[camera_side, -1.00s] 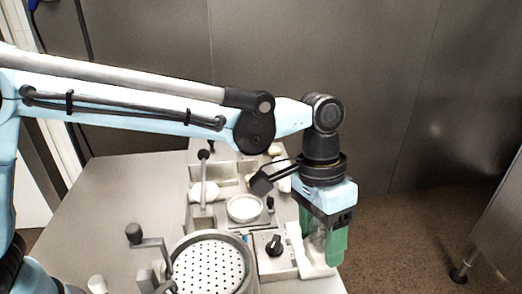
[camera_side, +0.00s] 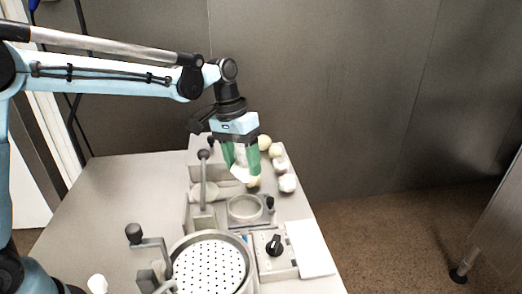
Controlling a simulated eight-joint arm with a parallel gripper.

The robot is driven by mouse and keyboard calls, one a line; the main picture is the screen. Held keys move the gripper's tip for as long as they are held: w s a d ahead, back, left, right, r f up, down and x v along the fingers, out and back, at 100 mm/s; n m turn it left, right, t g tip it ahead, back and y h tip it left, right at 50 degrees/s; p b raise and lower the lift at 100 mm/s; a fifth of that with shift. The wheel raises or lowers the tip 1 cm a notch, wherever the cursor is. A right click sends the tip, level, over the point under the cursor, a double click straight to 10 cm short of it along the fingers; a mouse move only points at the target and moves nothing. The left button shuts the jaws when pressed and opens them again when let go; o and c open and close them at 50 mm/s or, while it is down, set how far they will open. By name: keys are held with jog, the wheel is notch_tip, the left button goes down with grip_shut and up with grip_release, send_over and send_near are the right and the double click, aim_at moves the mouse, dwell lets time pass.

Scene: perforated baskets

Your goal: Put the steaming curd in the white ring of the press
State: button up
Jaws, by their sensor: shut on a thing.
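My gripper (camera_side: 240,172) is shut on a white lump, the curd (camera_side: 241,174), which shows between and just below its green fingers. The fingers hide part of it, and no steam can be made out. My gripper is above the table's back part, behind the press. The white ring (camera_side: 245,207) is a round, pale, shallow ring on the press, a little in front of and below the curd. The curd and the ring are apart.
Several pale balls (camera_side: 287,183) lie behind and right of the ring. A lever with a dark knob (camera_side: 204,155) stands at its left. A perforated basket (camera_side: 208,268), a black-knobbed box (camera_side: 275,245) and a white board (camera_side: 311,248) are in front.

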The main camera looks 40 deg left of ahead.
jog(key=shift+a+x, duration=0.3)
jog(key=shift+x, duration=1.05)
jog(key=shift+a+x, duration=0.25)
jog(key=shift+x, duration=1.15)
jog(key=shift+a+x, duration=0.3)
jog(key=shift+x, duration=1.05)
jog(key=shift+f, duration=0.4)
jog(key=o, duration=1.1)
jog(key=shift+o, duration=0.3)
jog(key=shift+a, duration=0.1)
jog(key=shift+w, duration=0.1)
jog(key=shift+d+v, duration=0.25)
jog(key=shift+v, duration=1.05)
jog(key=shift+d+v, duration=0.3)
jog(key=shift+v, duration=1)
jog(key=shift+d+v, duration=0.25)
jog(key=shift+v, duration=1.05)
jog(key=shift+s+d+r, duration=0.1)
jog(key=shift+s+r, duration=0.1)
jog(key=shift+r, duration=0.05)
